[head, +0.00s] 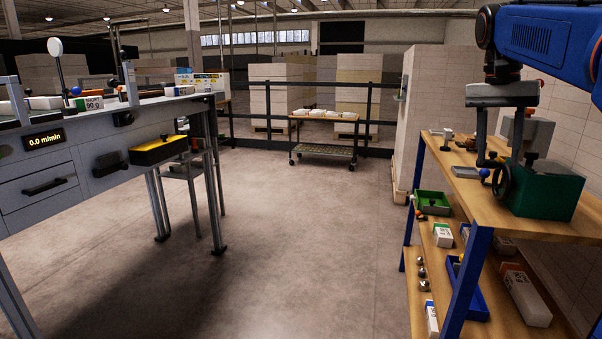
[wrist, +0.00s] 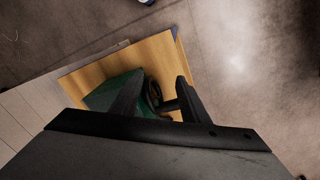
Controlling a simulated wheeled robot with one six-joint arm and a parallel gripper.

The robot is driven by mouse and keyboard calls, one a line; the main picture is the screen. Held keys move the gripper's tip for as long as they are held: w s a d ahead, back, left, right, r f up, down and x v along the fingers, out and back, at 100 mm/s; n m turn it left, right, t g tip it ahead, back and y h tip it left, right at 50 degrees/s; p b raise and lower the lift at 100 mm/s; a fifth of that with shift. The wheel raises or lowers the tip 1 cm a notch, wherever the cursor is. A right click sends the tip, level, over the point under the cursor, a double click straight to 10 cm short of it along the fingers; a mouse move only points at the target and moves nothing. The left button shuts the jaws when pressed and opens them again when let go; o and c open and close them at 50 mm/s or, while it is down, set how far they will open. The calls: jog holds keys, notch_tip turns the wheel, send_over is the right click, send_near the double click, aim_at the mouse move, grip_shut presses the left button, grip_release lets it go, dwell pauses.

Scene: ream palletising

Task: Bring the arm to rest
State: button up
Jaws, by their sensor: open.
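My blue arm (head: 545,40) reaches in from the upper right of the head view. My gripper (head: 500,160) points down above the top of the wooden shelf unit (head: 465,185), close to a green machine (head: 545,190) with a dark handwheel. In the wrist view my gripper (wrist: 160,92) has its two dark fingers spread apart, with nothing held between them. The green machine (wrist: 108,92) and part of the wheel show beyond the fingers, over the wooden top (wrist: 85,75). Whether the fingers touch the machine cannot be told.
The shelf's lower board holds a green tray (head: 433,203), a blue tray (head: 478,300) and boxes. A grey workbench (head: 80,165) with a display stands at left. A trolley (head: 325,150) stands by the black railing at the back. The floor (head: 290,220) between is clear.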

jog(key=s+a+f+n+t, duration=0.2)
jog(key=s+a+f+n, duration=0.1)
jog(key=s+f, duration=0.4)
jog(key=s+a+f+n+t+y, duration=0.1)
jog(key=s+a+f+n, duration=0.2)
jog(key=f, duration=1)
jog(key=s+a+f+n+t, duration=0.2)
jog(key=s+a+f+n, duration=0.1)
jog(key=s+a+f, duration=0.4)
jog(key=s+f, duration=0.3)
jog(key=s, duration=0.2)
jog(key=shift+a+f+t, duration=0.15)
jog(key=shift+f+t, duration=0.15)
jog(key=shift+s, duration=0.1)
jog(key=shift+c, duration=0.2)
